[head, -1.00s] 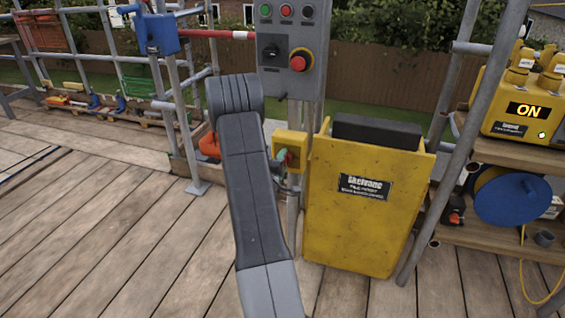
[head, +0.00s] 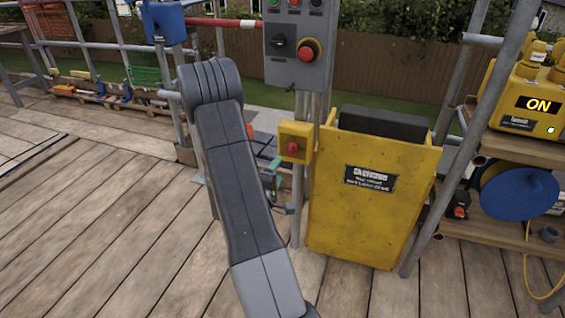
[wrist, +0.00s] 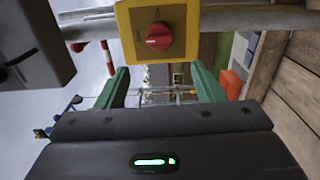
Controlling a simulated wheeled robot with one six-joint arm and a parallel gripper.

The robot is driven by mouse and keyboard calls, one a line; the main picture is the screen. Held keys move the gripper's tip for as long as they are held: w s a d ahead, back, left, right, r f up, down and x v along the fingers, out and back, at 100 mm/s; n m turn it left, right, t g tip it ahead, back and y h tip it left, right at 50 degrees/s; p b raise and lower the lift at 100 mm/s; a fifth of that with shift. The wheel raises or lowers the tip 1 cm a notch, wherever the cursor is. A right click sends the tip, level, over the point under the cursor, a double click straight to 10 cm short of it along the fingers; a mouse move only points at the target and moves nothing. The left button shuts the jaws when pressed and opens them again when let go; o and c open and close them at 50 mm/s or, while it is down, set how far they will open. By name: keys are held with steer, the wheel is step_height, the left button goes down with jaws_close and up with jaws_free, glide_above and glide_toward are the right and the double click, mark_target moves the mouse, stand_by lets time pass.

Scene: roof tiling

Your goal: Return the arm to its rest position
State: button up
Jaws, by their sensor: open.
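My arm rises through the middle of the head view, and its bend hides part of what stands behind it. My gripper (wrist: 162,88) shows in the wrist view as two green fingers spread apart with nothing between them. In the head view only a bit of green finger shows beside my arm, just below a small yellow switch box. That yellow switch box (head: 296,142) with a red rotary knob is on the grey post. It also shows close up at the top of the wrist view (wrist: 183,14), beyond the fingertips. I cannot tell how far apart they are.
A grey control panel (head: 283,66) with a red stop button stands above the switch box. A yellow tile hoist bin (head: 335,215) is right of the post. A shelf holds a yellow unit (head: 510,122) reading ON and a blue reel (head: 520,194). The deck (head: 100,230) at left is clear.

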mark_target(289, 152)
steer(key=shift+v, duration=1.15)
steer(key=x, duration=1.4)
steer(key=shift+b, duration=0.3)
steer(key=shift+s, duration=0.1)
